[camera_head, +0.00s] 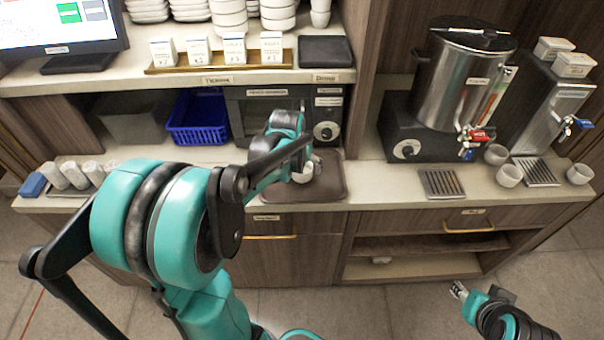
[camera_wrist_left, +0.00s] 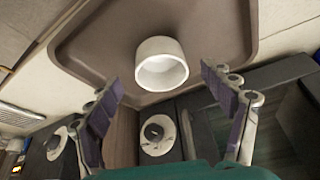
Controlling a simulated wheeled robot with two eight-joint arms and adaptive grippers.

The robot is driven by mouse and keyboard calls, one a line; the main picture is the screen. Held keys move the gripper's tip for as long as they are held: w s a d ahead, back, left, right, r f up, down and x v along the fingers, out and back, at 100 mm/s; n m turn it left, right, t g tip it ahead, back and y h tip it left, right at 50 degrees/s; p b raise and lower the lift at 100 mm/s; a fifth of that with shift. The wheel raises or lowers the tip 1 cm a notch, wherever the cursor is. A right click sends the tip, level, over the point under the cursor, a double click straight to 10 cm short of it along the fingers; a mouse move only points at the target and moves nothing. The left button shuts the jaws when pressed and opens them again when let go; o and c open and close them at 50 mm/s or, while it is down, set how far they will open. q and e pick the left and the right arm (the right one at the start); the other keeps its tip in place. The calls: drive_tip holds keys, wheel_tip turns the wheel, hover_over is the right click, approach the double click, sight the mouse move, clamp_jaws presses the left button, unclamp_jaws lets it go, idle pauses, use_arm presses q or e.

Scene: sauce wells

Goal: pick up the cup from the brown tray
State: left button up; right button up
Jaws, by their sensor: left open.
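The cup (camera_wrist_left: 161,64) is small and off-white, and stands on the brown tray (camera_wrist_left: 95,50) in the left wrist view, with its opening towards the camera. In the head view the cup (camera_head: 303,173) is partly hidden behind my left arm, on the brown tray (camera_head: 330,185) at the counter's front. My left gripper (camera_wrist_left: 160,78) is open, its two dark-padded fingers on either side of the cup's line and apart from it. In the head view my left gripper (camera_head: 303,157) is mostly hidden by its arm. My right gripper (camera_head: 459,291) is low at the right, away from the counter; its opening is unclear.
Behind the tray stands a dark appliance (camera_head: 285,105) with a dial, beside a blue basket (camera_head: 197,118). A metal urn (camera_head: 460,75) and several grey cups (camera_head: 508,176) are at the right. Wrapped bundles (camera_head: 75,175) lie at the left. Counter between tray and drip grille (camera_head: 441,184) is clear.

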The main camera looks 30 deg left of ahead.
sight(302, 169)
use_arm(q)
drive_tip(key=b+x, duration=0.2)
drive_tip(key=x, duration=0.3)
drive_tip(key=shift+w+a, duration=0.1)
drive_tip(key=shift+w, duration=0.05)
drive_tip(key=shift+r, duration=0.1)
drive_tip(key=shift+c, duration=0.3)
drive_tip(key=c, duration=1.2)
drive_tip(key=shift+r, duration=0.15)
